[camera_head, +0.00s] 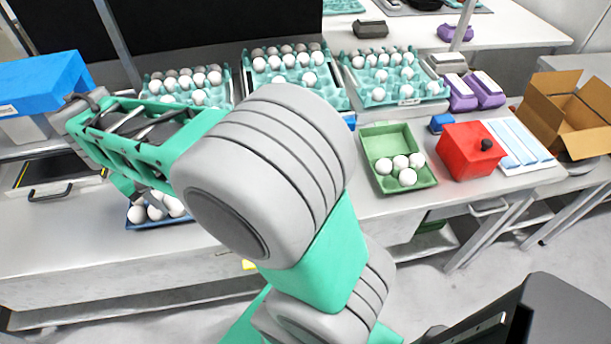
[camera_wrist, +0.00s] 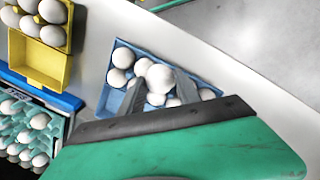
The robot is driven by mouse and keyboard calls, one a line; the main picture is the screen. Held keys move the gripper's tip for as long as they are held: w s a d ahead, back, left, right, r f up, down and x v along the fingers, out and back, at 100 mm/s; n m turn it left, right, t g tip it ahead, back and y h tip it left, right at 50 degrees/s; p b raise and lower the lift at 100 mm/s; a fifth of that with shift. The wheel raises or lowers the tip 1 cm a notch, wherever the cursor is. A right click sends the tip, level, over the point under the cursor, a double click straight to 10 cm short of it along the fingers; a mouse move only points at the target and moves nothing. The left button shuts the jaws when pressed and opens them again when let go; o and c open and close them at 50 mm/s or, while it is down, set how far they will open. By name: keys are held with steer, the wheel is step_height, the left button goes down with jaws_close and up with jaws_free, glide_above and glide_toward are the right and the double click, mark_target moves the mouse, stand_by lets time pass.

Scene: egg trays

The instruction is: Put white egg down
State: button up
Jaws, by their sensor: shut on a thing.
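My gripper (camera_wrist: 159,77) is shut on a white egg (camera_wrist: 160,74), which sits between its two grey fingertips in the wrist view. The egg is over a blue tray (camera_wrist: 116,103) that has several other white eggs in it. I cannot tell whether the held egg touches the tray or the eggs below. In the head view the blue tray (camera_head: 184,220) is at the counter's front left, partly hidden under my arm, with white eggs (camera_head: 155,212) showing. The held egg cannot be made out there.
A green carton (camera_head: 385,138) with several white eggs stands right of my arm, beside a red box (camera_head: 470,150). Teal egg trays (camera_head: 408,102) line the back. A blue box (camera_head: 45,80) is at left. In the wrist view a yellow carton (camera_wrist: 38,60) with eggs is at upper left.

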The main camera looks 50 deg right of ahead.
steer(key=s+d+r+m+y+p, duration=0.15)
steer(key=s+d+m, duration=0.25)
steer(key=s+d, duration=0.55)
steer(key=s+d+r+m+p, duration=0.1)
steer(key=s+d+r+m, duration=0.35)
steer(key=d, duration=0.85)
steer(key=s+d+r+m+p, duration=0.15)
steer(key=s+m, duration=0.25)
steer(key=s, duration=0.8)
steer(key=s+d+m, duration=0.2)
steer(key=s+m, duration=0.2)
steer(key=s, duration=0.8)
steer(key=p, duration=0.5)
glide_above(392, 175)
steer(key=s+a, duration=0.1)
steer(key=a, duration=0.3)
step_height(392, 175, down, 13)
steer(key=shift+r, duration=0.1)
steer(key=shift+a, duration=0.1)
steer(key=shift+f, duration=0.3)
